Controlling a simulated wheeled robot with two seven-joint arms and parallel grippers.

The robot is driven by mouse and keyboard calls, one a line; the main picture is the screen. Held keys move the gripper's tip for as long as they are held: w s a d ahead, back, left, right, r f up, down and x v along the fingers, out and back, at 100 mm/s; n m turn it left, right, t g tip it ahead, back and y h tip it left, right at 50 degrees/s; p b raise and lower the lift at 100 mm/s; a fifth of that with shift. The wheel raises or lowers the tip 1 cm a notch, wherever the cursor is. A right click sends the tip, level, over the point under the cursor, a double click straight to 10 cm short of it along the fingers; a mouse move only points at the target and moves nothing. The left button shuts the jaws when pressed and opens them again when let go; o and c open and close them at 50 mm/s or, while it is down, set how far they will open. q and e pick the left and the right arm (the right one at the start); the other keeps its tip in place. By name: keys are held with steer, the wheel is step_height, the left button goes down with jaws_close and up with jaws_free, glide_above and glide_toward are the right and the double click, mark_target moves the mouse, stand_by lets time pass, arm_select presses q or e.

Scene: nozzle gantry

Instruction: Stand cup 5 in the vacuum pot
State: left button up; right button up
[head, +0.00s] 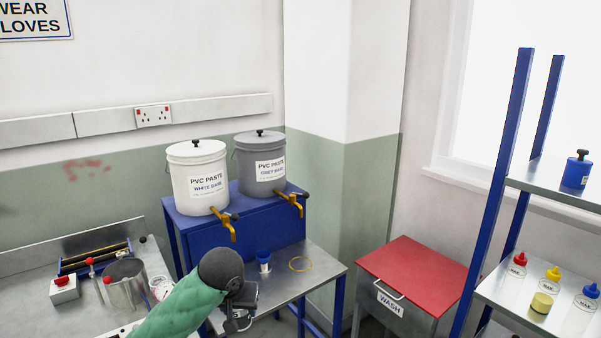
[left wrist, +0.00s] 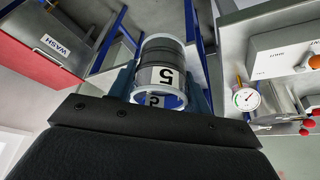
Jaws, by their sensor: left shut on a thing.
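My left gripper (head: 241,303) is shut on cup 5 (left wrist: 160,58). In the left wrist view the cup is a clear-walled cylinder with dark bands, a white label reading 5 and some blue at its near end. The gripper's two fingers (left wrist: 162,88) press on its sides. In the head view the dark wrist hides most of the cup, in front of the steel stand. An open metal pot (head: 126,285), which looks like the vacuum pot, stands on the left bench, left of my gripper. Its inside floor cannot be made out. My right gripper is out of view.
A blue-topped cup (head: 263,260) and a yellow ring (head: 300,264) are on the steel stand. Two paste tanks (head: 197,180) with brass taps stand behind it. A red-lidded wash bin (head: 412,275) and a bottle rack (head: 545,308) are right. A gauge (left wrist: 246,97) shows in the wrist view.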

arm_select(q)
steer(key=s+a+f, duration=0.5)
steer(key=s+f, duration=0.1)
steer(key=f, duration=0.4)
steer(key=shift+a+f+n, duration=0.25)
steer(key=shift+a+n, duration=0.05)
steer(key=shift+a, duration=0.05)
